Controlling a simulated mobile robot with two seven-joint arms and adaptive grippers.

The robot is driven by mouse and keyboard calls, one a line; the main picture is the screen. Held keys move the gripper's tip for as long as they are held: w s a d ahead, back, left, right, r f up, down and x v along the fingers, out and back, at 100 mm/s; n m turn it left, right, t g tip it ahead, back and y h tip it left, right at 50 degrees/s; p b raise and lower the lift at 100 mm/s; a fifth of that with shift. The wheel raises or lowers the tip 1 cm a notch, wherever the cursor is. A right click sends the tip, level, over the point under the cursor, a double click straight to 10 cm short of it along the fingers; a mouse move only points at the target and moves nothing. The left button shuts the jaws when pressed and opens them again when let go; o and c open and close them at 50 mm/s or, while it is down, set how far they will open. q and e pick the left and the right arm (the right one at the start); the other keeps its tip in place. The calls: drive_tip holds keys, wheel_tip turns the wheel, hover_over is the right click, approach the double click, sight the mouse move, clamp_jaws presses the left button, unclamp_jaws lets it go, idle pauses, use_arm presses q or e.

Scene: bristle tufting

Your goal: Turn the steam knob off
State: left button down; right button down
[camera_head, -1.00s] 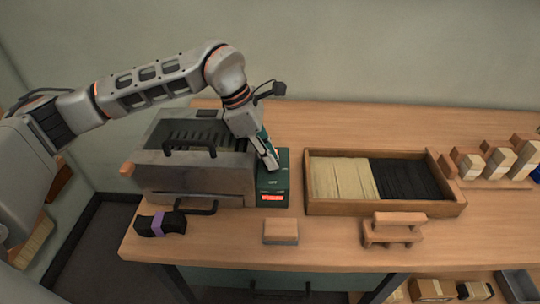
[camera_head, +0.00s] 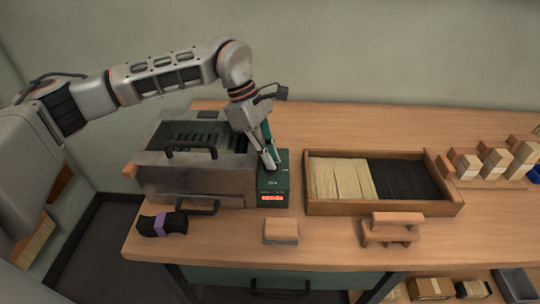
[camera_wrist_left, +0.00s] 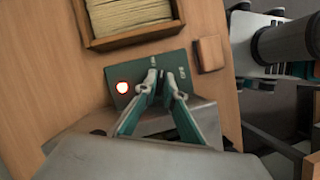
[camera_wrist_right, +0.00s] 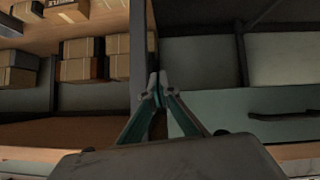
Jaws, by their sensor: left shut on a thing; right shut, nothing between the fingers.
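A dark green control box (camera_head: 273,184) stands against the right side of the metal steamer, with a lit red display (camera_head: 271,198) on its front. My left gripper (camera_head: 274,167) comes down from above onto the box's top. In the left wrist view its fingertips (camera_wrist_left: 165,86) are shut on the small steam knob, which they mostly hide.
The metal steamer (camera_head: 196,181) with black handles stands left of the box. A wooden tray (camera_head: 386,208) of pale and black bristles is to the right. A purple-banded black bundle (camera_head: 162,224), a small block (camera_head: 280,230) and a wooden stand (camera_head: 392,231) lie near the front edge.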

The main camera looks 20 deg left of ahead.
use_arm(q)
drive_tip(key=m+g, duration=0.1)
drive_tip(key=m, duration=0.1)
drive_tip(key=m+y, duration=0.1)
drive_tip(key=m, duration=0.2)
drive_tip(key=shift+w+m+g, duration=0.15)
drive_tip(key=shift+m+g, duration=0.15)
drive_tip(key=shift+g, duration=0.1)
drive_tip(key=m+g+y, duration=0.1)
drive_tip(key=m, duration=0.2)
drive_tip(key=shift+d+b, duration=0.1)
drive_tip(key=shift+b, duration=0.25)
drive_tip(key=shift+m+g+y+b, duration=0.3)
drive_tip(key=shift+m+y, duration=0.4)
drive_tip(key=shift+m, duration=1.4)
drive_tip(key=c, duration=2.1)
unclamp_jaws()
drive_tip(key=shift+c, duration=0.2)
drive_tip(key=shift+r, duration=0.15)
drive_tip(key=v, duration=0.7)
drive_tip(key=shift+w+r, duration=0.25)
drive_tip(key=shift+r, duration=0.05)
